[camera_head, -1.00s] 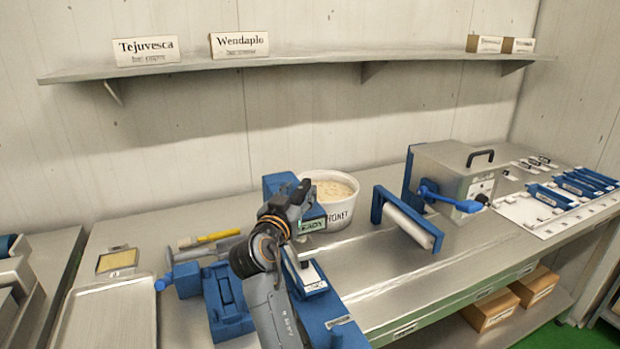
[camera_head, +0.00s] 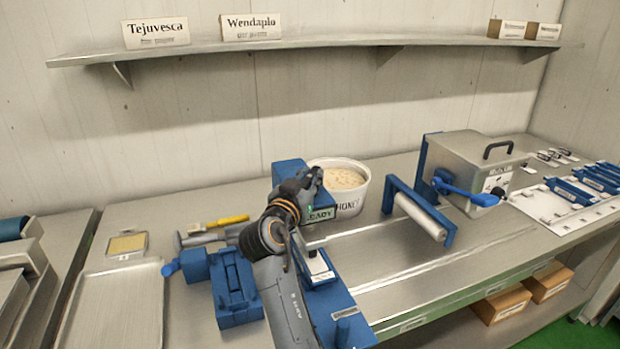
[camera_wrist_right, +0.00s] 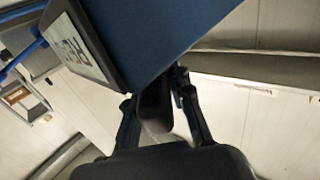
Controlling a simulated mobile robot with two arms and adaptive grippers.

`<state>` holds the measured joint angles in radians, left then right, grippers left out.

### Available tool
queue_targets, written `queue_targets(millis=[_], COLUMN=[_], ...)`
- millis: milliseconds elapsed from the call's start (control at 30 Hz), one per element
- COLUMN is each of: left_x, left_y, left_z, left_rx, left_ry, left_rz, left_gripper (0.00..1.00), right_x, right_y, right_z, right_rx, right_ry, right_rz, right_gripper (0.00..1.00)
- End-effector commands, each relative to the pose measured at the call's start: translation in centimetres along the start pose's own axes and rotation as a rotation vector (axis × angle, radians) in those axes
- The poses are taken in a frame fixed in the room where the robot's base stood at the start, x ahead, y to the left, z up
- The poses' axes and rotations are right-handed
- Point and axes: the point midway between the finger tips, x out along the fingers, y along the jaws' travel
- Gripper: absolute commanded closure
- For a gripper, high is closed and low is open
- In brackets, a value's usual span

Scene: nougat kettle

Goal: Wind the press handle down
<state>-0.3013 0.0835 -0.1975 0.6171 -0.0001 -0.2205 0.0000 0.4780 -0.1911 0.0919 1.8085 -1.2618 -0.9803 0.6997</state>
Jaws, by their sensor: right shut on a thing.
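The blue press (camera_head: 290,170) stands on the steel table, with a READY sign (camera_head: 321,214) on its front. A white label lies on a small tray (camera_head: 318,268) at its foot. My right gripper (camera_head: 308,184) is at the upper part of the press, in front of it. In the right wrist view its fingers (camera_wrist_right: 160,105) are shut on a dark part, which I take to be the press handle, below the blue body (camera_wrist_right: 180,35). The gripper hides most of the handle, so its angle cannot be told. My left gripper is not in view.
A white tub (camera_head: 352,200) of pale mass stands close right of the press. A roller frame (camera_head: 420,212) and a steel machine with a blue crank (camera_head: 465,165) are further right. A blue fixture (camera_head: 235,290) and a tray (camera_head: 110,310) lie left.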

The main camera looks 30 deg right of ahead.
Motion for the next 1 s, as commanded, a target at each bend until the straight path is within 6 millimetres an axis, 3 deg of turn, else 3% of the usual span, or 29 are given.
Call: queue_targets(millis=[267,700,1000], left_x=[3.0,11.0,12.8], left_y=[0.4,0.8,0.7], left_z=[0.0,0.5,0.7], left_rx=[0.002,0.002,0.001], left_ry=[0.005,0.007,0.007], left_rz=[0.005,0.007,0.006], left_gripper=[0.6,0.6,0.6], right_x=[0.0,0.0,0.0], right_y=[-0.1,0.1,0.2], right_z=[0.6,0.6,0.0], right_rx=[0.003,0.0,-0.002], right_ry=[0.0,0.003,0.003], right_rz=[0.08,0.446,0.714], right_gripper=[1.0,1.0,1.0])
